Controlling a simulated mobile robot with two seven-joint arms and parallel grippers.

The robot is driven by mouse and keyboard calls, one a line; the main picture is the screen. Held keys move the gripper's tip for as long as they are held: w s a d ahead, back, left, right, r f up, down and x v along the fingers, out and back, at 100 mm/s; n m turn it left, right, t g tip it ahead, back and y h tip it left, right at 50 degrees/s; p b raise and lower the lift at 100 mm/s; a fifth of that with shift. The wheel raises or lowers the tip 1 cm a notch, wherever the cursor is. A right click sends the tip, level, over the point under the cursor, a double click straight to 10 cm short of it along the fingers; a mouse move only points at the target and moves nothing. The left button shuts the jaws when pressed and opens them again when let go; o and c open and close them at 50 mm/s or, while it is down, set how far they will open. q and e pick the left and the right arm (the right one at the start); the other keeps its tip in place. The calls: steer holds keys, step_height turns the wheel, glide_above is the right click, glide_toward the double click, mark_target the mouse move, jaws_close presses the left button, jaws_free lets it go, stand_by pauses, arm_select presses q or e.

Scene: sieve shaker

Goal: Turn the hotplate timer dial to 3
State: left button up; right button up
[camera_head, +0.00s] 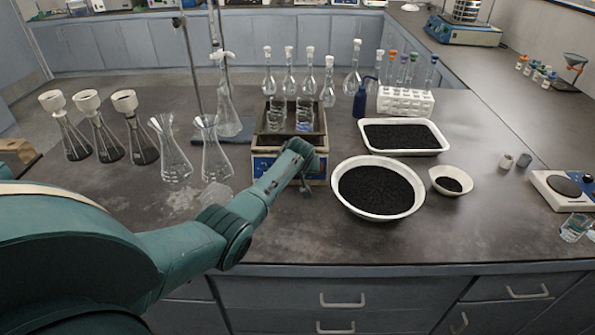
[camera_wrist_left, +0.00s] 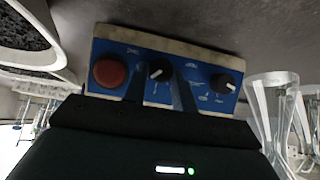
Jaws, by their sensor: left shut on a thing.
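A blue-fronted box (camera_head: 262,165) with a tray-like top holding glassware stands mid-bench in the head view. Its blue panel (camera_wrist_left: 205,75) fills the upper middle of the left wrist view, with a red round button (camera_wrist_left: 110,72), a black middle dial (camera_wrist_left: 160,67) and another black dial (camera_wrist_left: 223,84). My left gripper (camera_head: 306,182) is at the box's front; its fingers (camera_wrist_left: 160,92) are on either side of the middle dial, shut on it. The fingers partly hide the dial's edges. Its white mark shows, but the panel print is too small to read. My right gripper is not in view.
A blue-and-white device with a dark round plate (camera_head: 566,185) stands at the right. A white bowl of dark grains (camera_head: 345,200) is right of the gripper; conical flasks (camera_head: 215,160) stand left of the box. The front bench between has free room.

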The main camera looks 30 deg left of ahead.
arm_select(q)
steer(key=shift+f, duration=0.1)
steer(key=o, duration=1)
steer(key=shift+s+d, duration=0.1)
steer(key=v, duration=1.3)
